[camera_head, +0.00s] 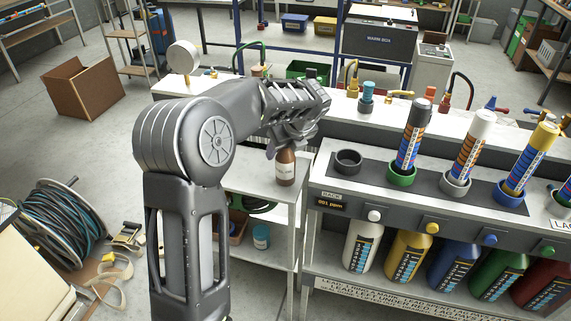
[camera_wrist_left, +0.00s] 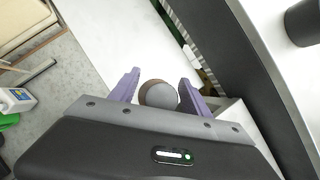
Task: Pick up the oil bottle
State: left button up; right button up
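In the left wrist view the bottle's round grey cap (camera_wrist_left: 159,95) sits between the two purple fingers of my left gripper (camera_wrist_left: 158,88). The fingers are apart, one on each side; whether they touch the bottle is hard to tell. My right gripper is not in view.
Right of the bottle is a rack bench (camera_head: 330,205) with an empty dark ring (camera_head: 348,160) and several ringed bottles, such as a black-topped one (camera_head: 410,140). A hose reel (camera_head: 60,225) and a cardboard box (camera_head: 84,88) are on the floor at left.

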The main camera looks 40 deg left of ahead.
pick_arm(q)
jog(key=shift+f, duration=0.1)
grip_shut()
dwell(0.3)
